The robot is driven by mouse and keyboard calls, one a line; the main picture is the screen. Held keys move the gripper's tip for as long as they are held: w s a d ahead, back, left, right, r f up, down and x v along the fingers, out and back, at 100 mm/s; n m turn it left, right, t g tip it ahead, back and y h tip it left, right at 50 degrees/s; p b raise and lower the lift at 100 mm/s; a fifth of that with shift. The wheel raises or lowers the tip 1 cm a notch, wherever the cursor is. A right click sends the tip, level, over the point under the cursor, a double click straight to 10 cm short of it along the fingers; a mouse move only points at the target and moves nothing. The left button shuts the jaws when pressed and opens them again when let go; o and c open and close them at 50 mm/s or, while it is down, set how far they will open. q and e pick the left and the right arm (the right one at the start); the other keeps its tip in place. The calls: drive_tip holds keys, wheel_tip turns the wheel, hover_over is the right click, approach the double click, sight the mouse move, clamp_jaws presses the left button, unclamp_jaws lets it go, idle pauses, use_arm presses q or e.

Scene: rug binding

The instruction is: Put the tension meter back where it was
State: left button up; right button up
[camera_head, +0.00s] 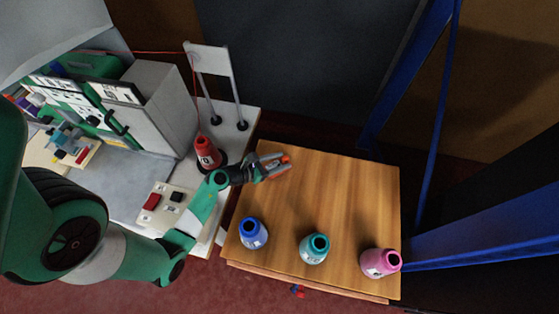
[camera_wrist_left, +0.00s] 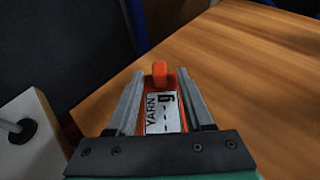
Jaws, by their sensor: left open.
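The tension meter is an orange device with a white label reading YARN and g (camera_wrist_left: 162,112). In the head view its orange end (camera_head: 285,158) shows at the back left part of the wooden table (camera_head: 340,195). My left gripper (camera_head: 284,165) is open at the table's back left, with one finger on each side of the meter. In the left wrist view the meter lies between the two grey fingers, its orange tip at the level of the fingertips. I cannot tell whether the fingers touch it or whether it rests on the wood. My right gripper is not in view.
Blue (camera_head: 254,234), teal (camera_head: 314,248) and pink (camera_head: 380,262) yarn cones stand along the table's front. A red cone (camera_head: 206,152) stands on the white machine bench at left, its yarn running up to a stand (camera_head: 208,60). A blue post rises at right. The table's middle is clear.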

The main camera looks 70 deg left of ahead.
use_arm(q)
drive_tip(key=shift+r, duration=0.1)
drive_tip(key=shift+s+r, duration=0.15)
drive_tip(key=shift+s, duration=0.1)
drive_tip(key=p+v, duration=0.2)
drive_tip(key=v, duration=0.8)
drive_tip(key=shift+s+p, duration=0.25)
drive_tip(key=shift+p, duration=0.1)
drive_tip(key=shift+s+d+r, duration=0.15)
drive_tip(key=shift+s+r, duration=0.1)
drive_tip(key=shift+s, duration=0.25)
